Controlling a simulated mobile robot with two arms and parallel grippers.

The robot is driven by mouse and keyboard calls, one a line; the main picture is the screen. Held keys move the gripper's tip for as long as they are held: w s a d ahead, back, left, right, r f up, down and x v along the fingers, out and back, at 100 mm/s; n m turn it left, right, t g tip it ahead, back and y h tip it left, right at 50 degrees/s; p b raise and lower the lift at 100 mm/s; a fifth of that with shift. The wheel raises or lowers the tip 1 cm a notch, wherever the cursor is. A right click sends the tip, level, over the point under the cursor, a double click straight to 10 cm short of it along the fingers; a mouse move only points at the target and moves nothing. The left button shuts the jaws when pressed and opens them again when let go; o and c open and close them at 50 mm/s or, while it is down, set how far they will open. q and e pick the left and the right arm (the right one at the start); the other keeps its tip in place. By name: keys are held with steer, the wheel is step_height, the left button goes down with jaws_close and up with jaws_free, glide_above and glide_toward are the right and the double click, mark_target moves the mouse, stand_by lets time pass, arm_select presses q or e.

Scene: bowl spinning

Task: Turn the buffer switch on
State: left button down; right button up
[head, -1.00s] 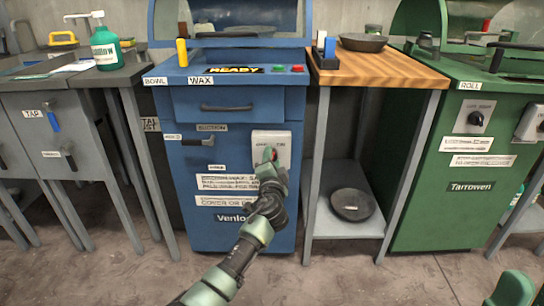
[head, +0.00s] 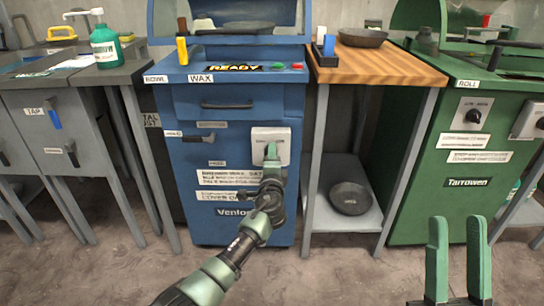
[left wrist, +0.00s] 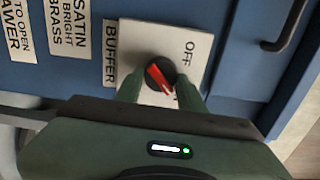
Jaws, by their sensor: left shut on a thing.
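The buffer switch is a light grey plate (head: 258,138) on the front of the blue Venlo machine (head: 215,180). In the left wrist view its round black knob with a red pointer (left wrist: 157,76) sits between my left fingers. The plate's "OFF" mark shows at the upper right there, and a "BUFFER" label lies beside it; the other mark is mostly hidden. The red pointer lies slanted, not lined up with "OFF". My left gripper (head: 271,152) is shut on the knob; it also shows in the left wrist view (left wrist: 161,90). My right gripper (head: 457,222) is open and empty, at the lower right.
A wooden-topped stand (head: 375,70) stands right of the blue machine, with a dark bowl (head: 350,198) on its lower shelf. A green Tarrowen machine (head: 470,205) stands further right. A grey bench (head: 70,85) with a green bottle (head: 106,48) is at the left.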

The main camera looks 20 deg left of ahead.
arm_select(q)
steer(key=c, duration=0.9)
jaws_free()
steer(key=p+v, duration=0.2)
steer(key=v, duration=0.5)
steer(key=shift+s+p, duration=0.3)
steer(key=shift+s, duration=0.1)
arm_select(e)
steer(key=w+f+g+h, duration=0.2)
steer(key=w+f+g, duration=0.4)
steer(key=f, duration=0.3)
steer(key=shift+a+f+g+h, duration=0.15)
steer(key=shift+f+g+h, duration=0.15)
arm_select(q)
steer(key=shift+d, duration=0.15)
arm_select(e)
steer(key=shift+w, duration=0.1)
